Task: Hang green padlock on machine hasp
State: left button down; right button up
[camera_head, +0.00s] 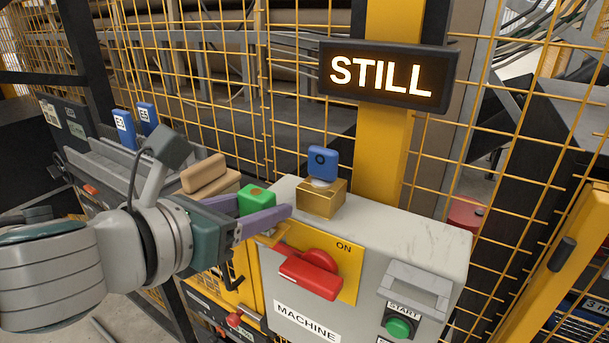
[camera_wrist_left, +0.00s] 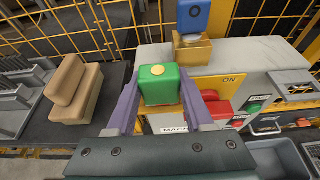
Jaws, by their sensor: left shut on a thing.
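My left gripper (camera_head: 262,207) has purple fingers and is shut on the green padlock (camera_head: 251,198). In the left wrist view the padlock (camera_wrist_left: 159,85) sits upright between the fingertips, with a yellow round spot on top. Its shackle is hidden. It is at the left front edge of the grey machine box (camera_head: 430,239), beside the red switch handle (camera_head: 312,274) on its yellow ON plate (camera_head: 346,265). A small orange-yellow tab (camera_head: 271,237) shows just below the fingers; I cannot tell whether this is the hasp or whether the padlock touches it. My right gripper is not in view.
A brass block (camera_head: 321,199) with a blue piece (camera_head: 323,162) stands on the machine box. A lit STILL sign (camera_head: 389,77) hangs on the yellow post behind. Brown blocks (camera_head: 206,174) lie left, by the yellow mesh fence.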

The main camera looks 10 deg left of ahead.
pick_arm(q)
jog(key=shift+f, duration=0.3)
jog(key=shift+c, duration=1)
grip_release()
jog(key=b+v, duration=0.1)
jog(key=v, duration=0.9)
jog(key=shift+r, duration=0.1)
